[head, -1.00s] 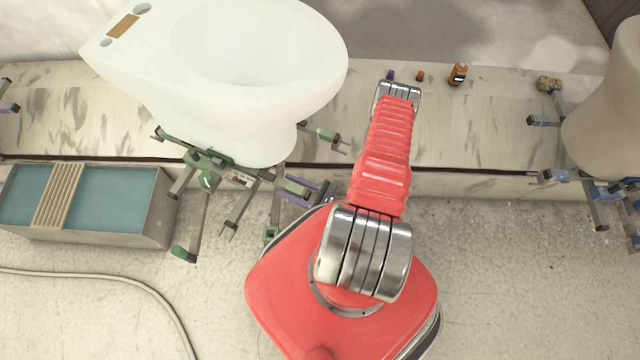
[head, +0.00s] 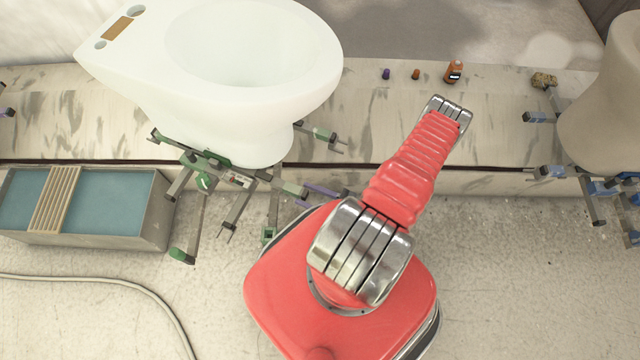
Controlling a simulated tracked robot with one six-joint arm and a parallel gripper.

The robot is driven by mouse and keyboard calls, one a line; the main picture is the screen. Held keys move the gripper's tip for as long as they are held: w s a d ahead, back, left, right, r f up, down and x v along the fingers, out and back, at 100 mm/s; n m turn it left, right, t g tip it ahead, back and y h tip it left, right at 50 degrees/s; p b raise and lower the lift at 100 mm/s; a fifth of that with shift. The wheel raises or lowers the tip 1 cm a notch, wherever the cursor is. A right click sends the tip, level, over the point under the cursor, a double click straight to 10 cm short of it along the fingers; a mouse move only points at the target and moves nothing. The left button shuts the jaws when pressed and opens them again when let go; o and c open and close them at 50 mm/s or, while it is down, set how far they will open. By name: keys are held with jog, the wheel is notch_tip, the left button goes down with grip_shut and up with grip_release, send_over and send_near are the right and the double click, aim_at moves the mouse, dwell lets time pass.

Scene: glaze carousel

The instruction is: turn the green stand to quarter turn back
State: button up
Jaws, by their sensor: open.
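The green stand (head: 206,158) is a metal frame with green pads and arms, at the left centre. A white toilet bowl (head: 255,45) rests on it and hides much of its top. Several stand arms stick out below and to the right, one ending in a green foot (head: 182,256), and one arm is purple. My red arm reaches up and to the right, away from the stand. It ends in view at a silver joint over the ledge. My gripper itself does not show.
A trough of blue water with a slatted rack (head: 55,198) stands left of the stand. Small bottles, one orange (head: 454,71), and a sponge (head: 544,80) lie on the marbled ledge (head: 400,130). A blue stand (head: 600,190) holds a beige form at right. A hose (head: 110,285) lies on the floor.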

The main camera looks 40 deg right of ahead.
jog(key=shift+v, duration=2)
jog(key=shift+c, duration=0.2)
